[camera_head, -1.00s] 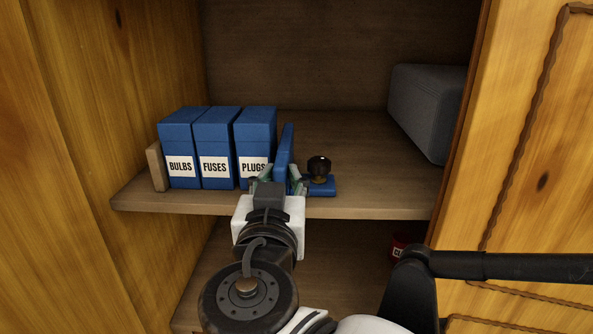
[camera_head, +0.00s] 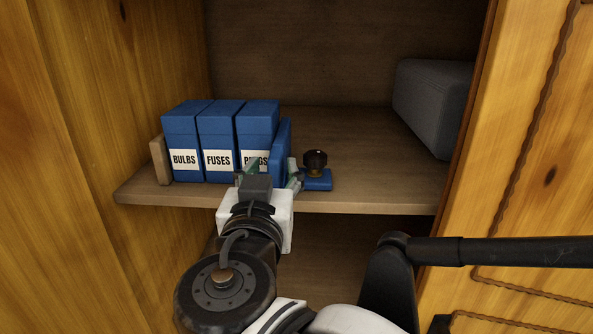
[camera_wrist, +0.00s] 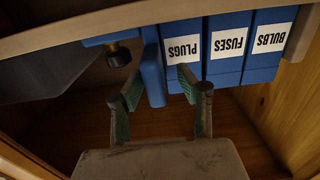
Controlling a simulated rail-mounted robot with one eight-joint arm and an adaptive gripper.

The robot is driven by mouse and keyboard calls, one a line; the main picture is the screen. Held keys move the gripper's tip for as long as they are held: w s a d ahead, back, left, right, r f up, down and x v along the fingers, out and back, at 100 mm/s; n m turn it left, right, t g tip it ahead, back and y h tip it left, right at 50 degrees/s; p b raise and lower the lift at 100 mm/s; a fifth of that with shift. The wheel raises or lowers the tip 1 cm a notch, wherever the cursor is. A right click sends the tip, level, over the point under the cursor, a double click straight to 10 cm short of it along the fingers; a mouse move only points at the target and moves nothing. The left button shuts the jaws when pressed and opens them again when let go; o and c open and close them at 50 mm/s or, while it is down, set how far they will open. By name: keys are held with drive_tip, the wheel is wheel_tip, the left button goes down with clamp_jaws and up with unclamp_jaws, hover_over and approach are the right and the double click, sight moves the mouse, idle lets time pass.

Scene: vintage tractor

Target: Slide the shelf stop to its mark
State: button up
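The shelf stop is an upright blue plate (camera_head: 284,140) with a low blue foot (camera_head: 318,182) and a dark round knob (camera_head: 315,162). It stands at the right end of the boxes, against or very near the PLUGS box (camera_head: 258,120). In the wrist view the plate (camera_wrist: 152,75) is upside down between my fingers. My gripper (camera_head: 271,172) is open around the plate at the shelf's front. In the wrist view my gripper (camera_wrist: 157,85) has one finger close to the plate's knob side; the other is in front of the PLUGS label. I see no mark.
The FUSES box (camera_head: 218,130) and BULBS box (camera_head: 182,130) stand left of PLUGS, ending at a wooden block (camera_head: 160,160). A grey case (camera_head: 432,105) sits at the shelf's right. The shelf (camera_head: 375,170) is clear between knob and case. A wooden door (camera_head: 530,150) stands right.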

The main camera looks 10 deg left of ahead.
drive_tip(key=s, duration=1.1)
drive_tip(key=shift+s+d, duration=0.35)
drive_tip(key=shift+s, duration=0.05)
